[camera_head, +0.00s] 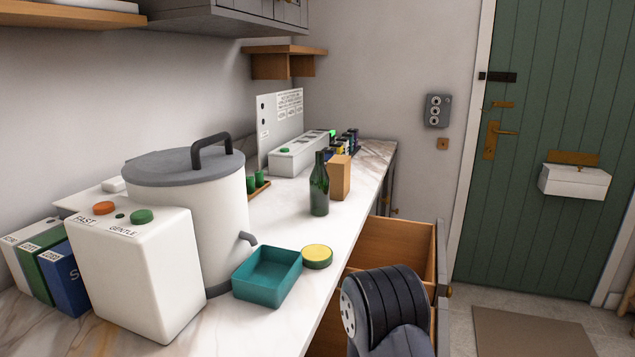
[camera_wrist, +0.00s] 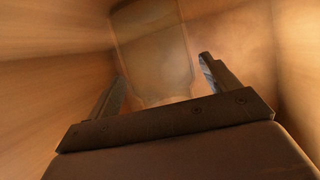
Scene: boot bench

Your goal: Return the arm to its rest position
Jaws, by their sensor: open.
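My gripper (camera_wrist: 163,68) shows in the wrist view with its two fingers spread apart. It is low inside a wooden drawer (camera_wrist: 45,95). A clear, see-through vessel (camera_wrist: 150,38), like a glass jar or bottle, is just ahead of the fingers and partly between them in the picture. I cannot tell whether a finger touches it. In the head view my dark arm reaches down at the open drawer (camera_head: 405,235) under the counter; my gripper and the clear vessel are hidden there.
The marble counter (camera_head: 345,215) carries a white lidded urn (camera_head: 215,190), a white button box (camera_head: 140,275), a teal tray (camera_head: 265,290), a yellow-topped tin (camera_head: 317,254), a green bottle (camera_head: 319,190) and a tan block (camera_head: 340,177). The drawer walls stand close around my gripper.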

